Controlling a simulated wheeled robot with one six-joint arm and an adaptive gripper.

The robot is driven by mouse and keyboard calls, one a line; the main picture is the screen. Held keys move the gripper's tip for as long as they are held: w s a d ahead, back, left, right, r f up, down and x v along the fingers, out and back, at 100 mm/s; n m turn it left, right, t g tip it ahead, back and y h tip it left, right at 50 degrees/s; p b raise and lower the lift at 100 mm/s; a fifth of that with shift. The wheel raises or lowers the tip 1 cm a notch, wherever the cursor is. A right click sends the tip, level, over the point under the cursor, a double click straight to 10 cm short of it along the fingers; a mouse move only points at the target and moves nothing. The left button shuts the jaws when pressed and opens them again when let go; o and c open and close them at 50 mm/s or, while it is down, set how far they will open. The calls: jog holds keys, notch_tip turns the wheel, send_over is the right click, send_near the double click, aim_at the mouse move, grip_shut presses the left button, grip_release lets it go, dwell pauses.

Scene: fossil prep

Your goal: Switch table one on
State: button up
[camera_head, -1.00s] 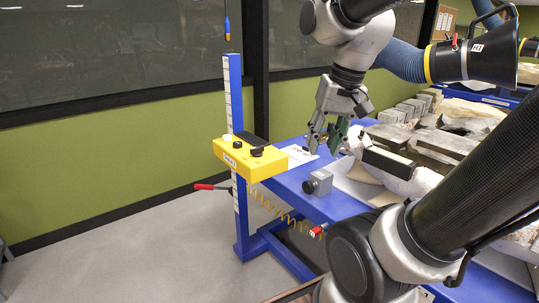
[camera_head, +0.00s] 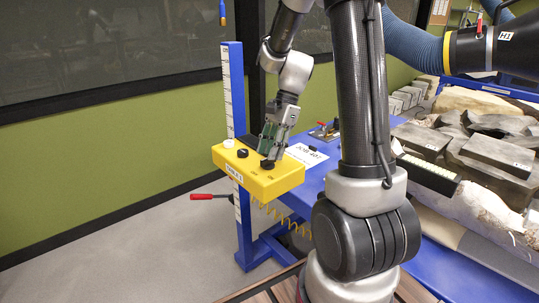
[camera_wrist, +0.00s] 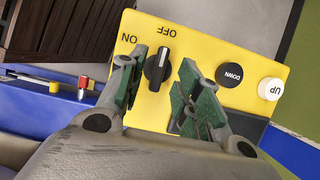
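The yellow control box (camera_head: 258,180), with a label on its front that seems to read TABLE 1, is fixed to the blue table's upright. In the wrist view its black rotary knob (camera_wrist: 158,67) sits by the words ON and OFF. The knob's white mark points nearer OFF. My gripper (camera_head: 267,160) is tilted down over the box at the knob. In the wrist view my gripper (camera_wrist: 160,92) is open, with one green-padded finger on each side of the knob. I cannot tell whether either finger touches it.
Beside the knob are a black DOWN button (camera_wrist: 229,74) and a white UP button (camera_wrist: 270,89), close to the right finger. The blue table (camera_head: 312,178) holds a paper sheet (camera_head: 305,155) and stone blocks (camera_head: 497,152). A red-tipped lever (camera_head: 202,197) sticks out left.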

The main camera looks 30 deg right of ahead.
aim_at(268, 162)
jog(key=shift+x, duration=0.95)
jog(key=shift+s, duration=0.1)
grip_shut()
jog(key=n+g, duration=0.1)
jog(key=n, duration=0.2)
jog(key=n+g+h, duration=0.1)
jog(key=n, duration=0.2)
jog(key=shift+a+f+n, duration=0.1)
jog(key=shift+n, duration=0.2)
jog(key=n+g+h, duration=0.1)
jog(key=n+h, duration=0.1)
jog(key=n, duration=0.3)
jog(key=shift+a, duration=0.1)
jog(key=shift+n+g, duration=0.3)
